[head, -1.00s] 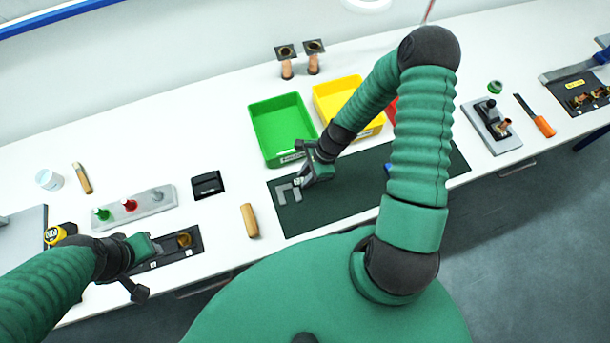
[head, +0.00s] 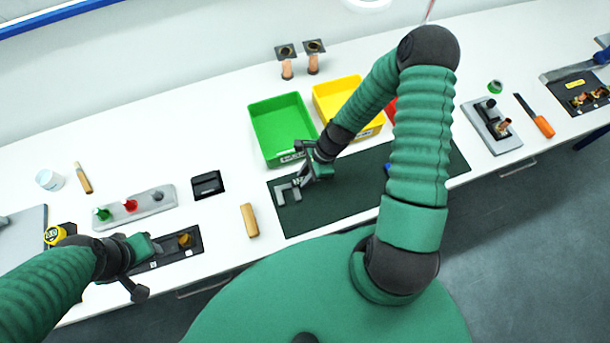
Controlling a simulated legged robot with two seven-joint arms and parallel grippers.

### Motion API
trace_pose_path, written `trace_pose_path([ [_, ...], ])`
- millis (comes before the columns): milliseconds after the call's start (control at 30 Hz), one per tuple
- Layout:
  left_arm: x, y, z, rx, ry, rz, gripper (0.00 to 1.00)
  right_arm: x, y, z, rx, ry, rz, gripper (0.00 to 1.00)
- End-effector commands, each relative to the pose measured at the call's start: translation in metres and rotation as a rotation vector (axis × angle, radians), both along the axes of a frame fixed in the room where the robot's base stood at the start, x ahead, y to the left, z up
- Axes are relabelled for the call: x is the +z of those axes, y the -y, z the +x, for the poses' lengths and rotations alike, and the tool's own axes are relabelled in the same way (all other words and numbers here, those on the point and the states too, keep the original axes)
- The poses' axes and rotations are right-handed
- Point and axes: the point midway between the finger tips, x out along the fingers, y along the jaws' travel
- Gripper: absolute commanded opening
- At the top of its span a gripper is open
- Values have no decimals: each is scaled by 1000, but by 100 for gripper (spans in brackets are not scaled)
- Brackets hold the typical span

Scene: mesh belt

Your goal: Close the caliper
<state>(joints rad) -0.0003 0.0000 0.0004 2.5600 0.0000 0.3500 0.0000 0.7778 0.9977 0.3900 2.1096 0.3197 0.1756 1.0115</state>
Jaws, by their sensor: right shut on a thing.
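The grey caliper (head: 283,193) lies on the dark green mat (head: 340,205), near the mat's left end. Its jaws show as a pale bracket shape; the rest is hidden under my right gripper. My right gripper (head: 302,183) is shut on the caliper, at the right side of its jaws. How wide the jaws stand apart is too small to tell exactly. My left gripper (head: 155,246) is low at the left, over a black holder (head: 180,248) with a brass part; whether it is open or shut does not show.
A green bin (head: 262,117) and a yellow bin (head: 335,95) stand just behind the mat. A wooden block (head: 249,220) lies left of the mat, with a black box (head: 208,185) behind it. A grey button panel (head: 135,207) stands further left.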

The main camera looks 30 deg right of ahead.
Motion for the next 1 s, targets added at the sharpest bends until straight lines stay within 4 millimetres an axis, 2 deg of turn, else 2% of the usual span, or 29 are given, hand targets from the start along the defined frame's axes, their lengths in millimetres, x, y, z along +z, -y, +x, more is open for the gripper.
trace_pose_path([
  [367, 0, 0, 0, 1, 0, 0, 36, 0, 0, 0, 2, 1, 1, 0],
  [533, 1, 0, 0, 1, 0, 0, 36, 1, -17, 5, 5, 1, 2, 0],
  [1000, 1, 0, 0, 0, 0, 0, 36, 1, -15, 5, 2, 1, 1, 0],
])
